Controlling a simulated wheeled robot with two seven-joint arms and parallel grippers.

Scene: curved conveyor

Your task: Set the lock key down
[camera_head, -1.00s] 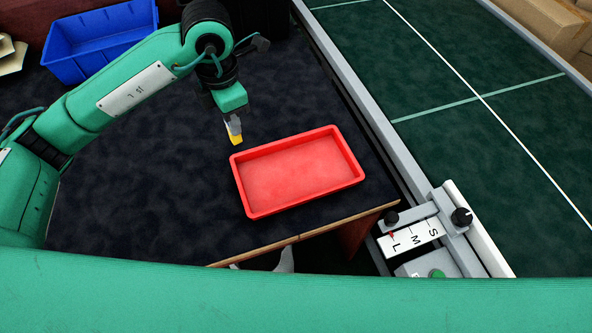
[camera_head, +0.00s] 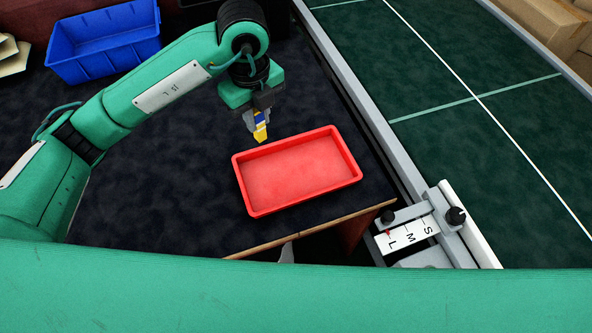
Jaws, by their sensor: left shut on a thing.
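The lock key (camera_head: 260,131) is a small yellow and blue piece. My left gripper (camera_head: 256,120) is shut on it and holds it pointing down. The key's lower tip shows just behind the far edge of an empty red tray (camera_head: 247,206); I cannot tell its exact height. The tray lies on the dark table (camera_head: 150,190) near its front right corner. The upper part of the key is hidden by the gripper fingers. My right gripper does not show.
A blue bin (camera_head: 105,50) stands at the back left. A green conveyor (camera_head: 450,90) with a grey rail runs along the right. A panel marked S, M, L (camera_head: 409,236) with black knobs sits at the rail's near end. The table left of the tray is clear.

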